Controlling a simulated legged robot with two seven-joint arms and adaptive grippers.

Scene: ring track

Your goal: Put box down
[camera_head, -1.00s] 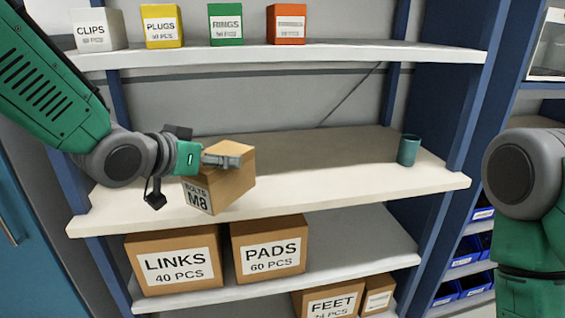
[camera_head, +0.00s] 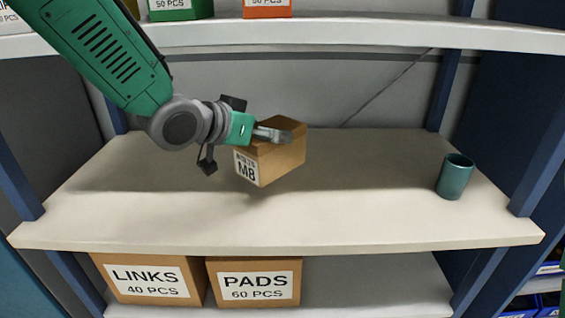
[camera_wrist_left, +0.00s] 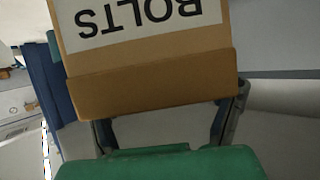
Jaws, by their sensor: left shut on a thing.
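The brown box labelled BOLTS M8 (camera_head: 283,160) is held by my left gripper (camera_head: 282,135) over the middle shelf (camera_head: 340,215). The box is tilted, and a soft shadow lies on the shelf below it, so it appears slightly above the surface. In the left wrist view the box (camera_wrist_left: 150,85) fills the top middle, with its white label upside down. The gripper's fingers (camera_wrist_left: 165,118) are on both sides of it. My right gripper is not in view.
A teal cup (camera_head: 454,178) stands at the right of the middle shelf. The shelf's front and centre are clear. The LINKS box (camera_head: 197,281) and PADS box (camera_head: 252,307) sit on the shelf below. The upper shelf (camera_head: 340,37) holds small boxes, including a green one (camera_head: 180,10).

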